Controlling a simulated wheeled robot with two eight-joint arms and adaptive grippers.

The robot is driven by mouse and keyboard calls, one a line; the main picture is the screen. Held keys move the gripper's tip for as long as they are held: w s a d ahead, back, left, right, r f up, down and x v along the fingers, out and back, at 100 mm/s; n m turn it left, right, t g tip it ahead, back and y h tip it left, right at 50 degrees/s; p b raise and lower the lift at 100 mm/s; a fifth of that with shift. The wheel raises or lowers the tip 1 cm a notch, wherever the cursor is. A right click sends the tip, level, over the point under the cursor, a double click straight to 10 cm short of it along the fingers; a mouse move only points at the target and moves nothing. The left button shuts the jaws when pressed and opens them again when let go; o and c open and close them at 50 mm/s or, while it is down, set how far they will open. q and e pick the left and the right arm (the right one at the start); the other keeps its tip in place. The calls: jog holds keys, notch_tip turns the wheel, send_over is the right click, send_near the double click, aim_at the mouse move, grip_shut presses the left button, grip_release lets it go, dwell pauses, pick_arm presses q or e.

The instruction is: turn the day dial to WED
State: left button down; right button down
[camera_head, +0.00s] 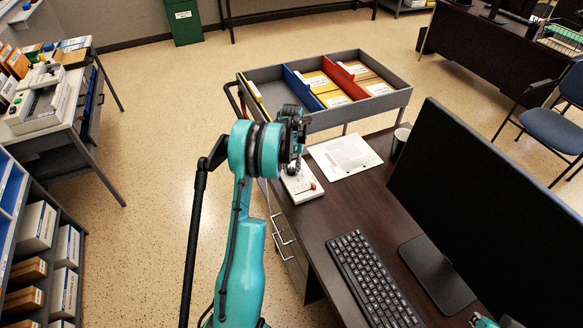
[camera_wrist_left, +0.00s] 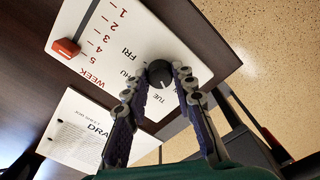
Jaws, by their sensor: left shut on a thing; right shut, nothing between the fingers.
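The white dial board (camera_head: 302,188) lies on the dark desk, partly covered by my left arm in the head view. In the left wrist view the board (camera_wrist_left: 160,28) shows a round dark knob (camera_wrist_left: 159,74) with a pale mark on its face. FRI, part of THU and TUE are readable around it; WED is not visible, and the board near my fingers is covered. The pale mark seems to face the TUE side. My left gripper (camera_wrist_left: 157,82) is shut on the knob, one finger on each side. Only a teal and dark edge of my right arm shows at the bottom of the head view.
The board also has a WEEK scale with a red slider (camera_wrist_left: 66,48). A printed sheet (camera_head: 344,157) lies beside the board. A cup (camera_head: 400,139), a keyboard (camera_head: 374,279) and a large monitor (camera_head: 480,205) stand to the right. A grey folder trolley (camera_head: 262,76) is behind the desk.

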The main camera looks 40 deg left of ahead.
aim_at(292, 169)
pick_arm(q)
jog(key=m, duration=1.2)
jog(key=shift+m, duration=0.4)
dwell(0.4)
jog(key=c, duration=1.2)
grip_release()
jog(key=shift+r, duration=0.1)
notch_tip(292, 169, up, 12)
jog(key=shift+f, duration=0.1)
